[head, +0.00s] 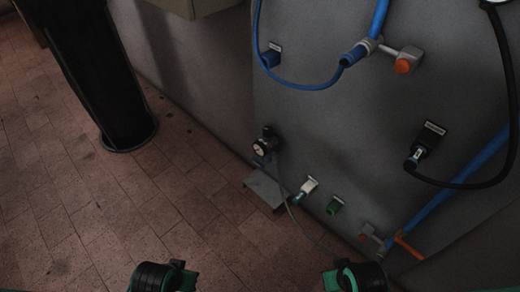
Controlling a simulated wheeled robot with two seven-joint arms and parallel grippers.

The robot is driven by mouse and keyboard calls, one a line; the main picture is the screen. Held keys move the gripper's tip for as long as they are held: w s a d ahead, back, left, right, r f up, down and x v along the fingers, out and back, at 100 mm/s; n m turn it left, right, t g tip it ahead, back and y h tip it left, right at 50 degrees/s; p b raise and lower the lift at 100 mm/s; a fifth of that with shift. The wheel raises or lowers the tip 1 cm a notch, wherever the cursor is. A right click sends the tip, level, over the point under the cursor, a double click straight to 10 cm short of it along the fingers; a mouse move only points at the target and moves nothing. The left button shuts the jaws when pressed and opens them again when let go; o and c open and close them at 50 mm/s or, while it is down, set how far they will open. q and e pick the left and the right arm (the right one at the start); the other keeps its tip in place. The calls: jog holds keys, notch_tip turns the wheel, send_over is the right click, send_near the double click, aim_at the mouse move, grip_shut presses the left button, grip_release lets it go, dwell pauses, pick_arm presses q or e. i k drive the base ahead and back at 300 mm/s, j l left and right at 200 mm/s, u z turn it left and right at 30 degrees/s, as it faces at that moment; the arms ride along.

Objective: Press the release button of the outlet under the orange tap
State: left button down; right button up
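An orange knob (403,66) sits on a grey fitting off the upper blue pipe, at the right of the panel. Below it is a dark outlet (431,136) with a pale label and a black hose (463,187) plugged in. Its release button is too small to make out. A second orange handle (408,248) sits on the lower blue pipe, close to the panel's foot. I cannot tell from this which tap the task means. Black and green parts of my two arms show at the bottom edge. No gripper fingers are visible.
A black column (105,80) stands left; the tiled floor between is clear.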

aim_at(362, 238)
jog(key=z, duration=1.5)
